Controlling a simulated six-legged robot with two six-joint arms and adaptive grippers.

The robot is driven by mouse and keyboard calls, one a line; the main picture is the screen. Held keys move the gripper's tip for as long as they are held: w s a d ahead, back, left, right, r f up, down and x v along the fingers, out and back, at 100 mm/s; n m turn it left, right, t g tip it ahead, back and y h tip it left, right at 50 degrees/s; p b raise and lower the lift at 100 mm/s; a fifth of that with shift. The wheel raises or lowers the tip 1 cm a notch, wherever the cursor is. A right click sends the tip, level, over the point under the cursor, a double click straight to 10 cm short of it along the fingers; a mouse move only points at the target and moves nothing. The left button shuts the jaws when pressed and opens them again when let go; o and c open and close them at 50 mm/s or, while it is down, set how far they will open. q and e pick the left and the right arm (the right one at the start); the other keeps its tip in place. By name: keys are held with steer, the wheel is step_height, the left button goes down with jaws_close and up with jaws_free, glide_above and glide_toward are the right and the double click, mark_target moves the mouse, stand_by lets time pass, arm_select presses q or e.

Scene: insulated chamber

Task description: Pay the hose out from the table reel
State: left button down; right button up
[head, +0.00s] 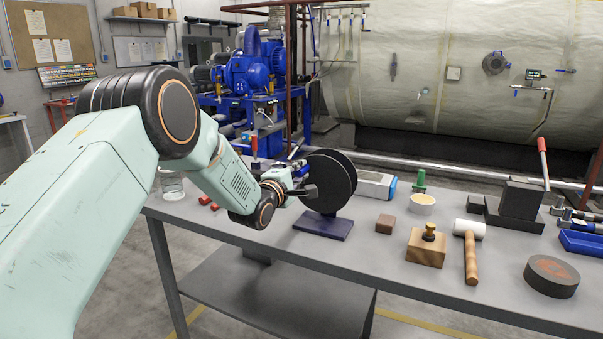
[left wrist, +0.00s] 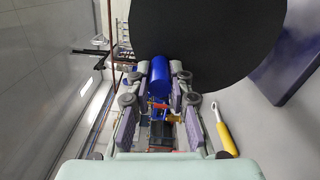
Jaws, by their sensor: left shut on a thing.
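The table reel (head: 334,180) stands upright on a dark purple base (head: 323,224) near the middle of the table. In the left wrist view its large black disc (left wrist: 215,40) fills the upper right. My left gripper (head: 303,180) is at the left side of the reel. In the left wrist view my left gripper (left wrist: 160,76) is shut on a blue cylindrical piece (left wrist: 159,68) close beside the disc. I cannot tell whether this piece is the hose end or a handle. No length of hose shows clearly. My right gripper is not in view.
Red pieces (head: 208,202) lie left. The table's front edge (head: 270,240) is clear before the reel.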

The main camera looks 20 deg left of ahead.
arm_select(q)
steer(key=shift+a, duration=0.1)
stand_by(0.5)
steer(key=c, duration=1.2)
jaws_free()
steer(key=s, duration=1.2)
steer(key=shift+a, duration=0.15)
